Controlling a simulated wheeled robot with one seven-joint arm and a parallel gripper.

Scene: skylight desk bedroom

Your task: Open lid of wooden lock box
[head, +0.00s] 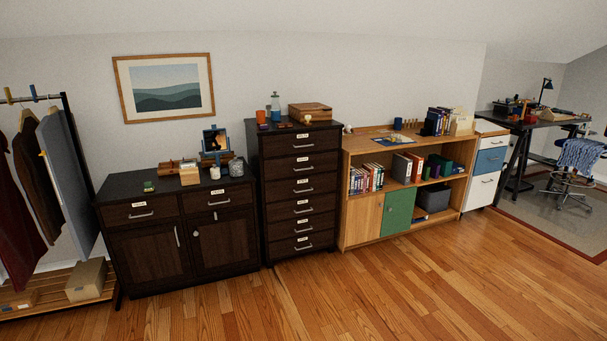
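A wooden box (310,111) with a flat brown top sits on the tall dark drawer chest (298,190) in the head view. Its lid looks shut, and a small round mark or fitting shows on its front. Smaller wooden items (189,174) stand on the low dark cabinet (150,240) to the left, too small to make out well. I cannot tell for sure which one is the lock box, though the one on the tall chest looks most like it. My gripper is not in view.
A bottle (275,106) and an orange cup (261,117) stand left of the wooden box. A wooden shelf unit (400,145) stands to the right, a clothes rack (68,130) to the far left. The wooden floor (330,295) in front is clear.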

